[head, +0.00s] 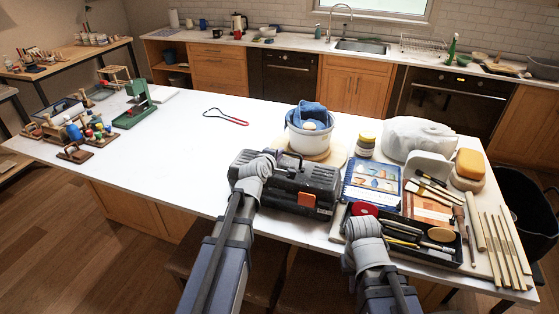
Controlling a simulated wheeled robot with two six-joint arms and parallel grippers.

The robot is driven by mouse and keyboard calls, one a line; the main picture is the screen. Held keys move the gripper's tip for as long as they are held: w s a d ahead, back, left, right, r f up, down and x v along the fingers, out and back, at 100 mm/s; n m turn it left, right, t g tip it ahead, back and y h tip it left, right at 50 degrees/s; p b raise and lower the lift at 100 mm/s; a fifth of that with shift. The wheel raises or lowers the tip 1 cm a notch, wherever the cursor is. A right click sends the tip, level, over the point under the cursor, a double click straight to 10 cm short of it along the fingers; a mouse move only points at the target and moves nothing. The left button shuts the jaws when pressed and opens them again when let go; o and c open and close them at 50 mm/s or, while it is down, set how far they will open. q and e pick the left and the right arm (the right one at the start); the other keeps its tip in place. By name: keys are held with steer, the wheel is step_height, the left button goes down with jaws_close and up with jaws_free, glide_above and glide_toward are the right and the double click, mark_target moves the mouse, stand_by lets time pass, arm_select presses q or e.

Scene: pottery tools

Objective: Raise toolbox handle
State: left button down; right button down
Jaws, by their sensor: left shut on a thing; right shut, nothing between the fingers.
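The dark toolbox (318,182) with an orange latch (307,200) sits on the white island, right of its middle. Its lid looks shut.
A grey bucket (310,138) with a blue cloth stands behind the toolbox. A blue picture book (371,183) lies right of it. A red-handled wire tool (228,117) lies behind left. The island left of the toolbox is clear; pottery tools crowd the right.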

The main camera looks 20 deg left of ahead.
arm_select(q)
steer(key=shift+s+f+b, duration=0.1)
steer(key=shift+s+b, duration=0.05)
steer(key=shift+b, duration=0.2)
steer(key=shift+t, duration=0.3)
steer(key=c, duration=0.9)
jaws_free()
steer(key=shift+s, duration=0.1)
steer(key=p+v, duration=0.2)
steer(key=v, duration=0.5)
steer(key=shift+s+r, duration=0.2)
steer(key=shift+s, duration=0.05)
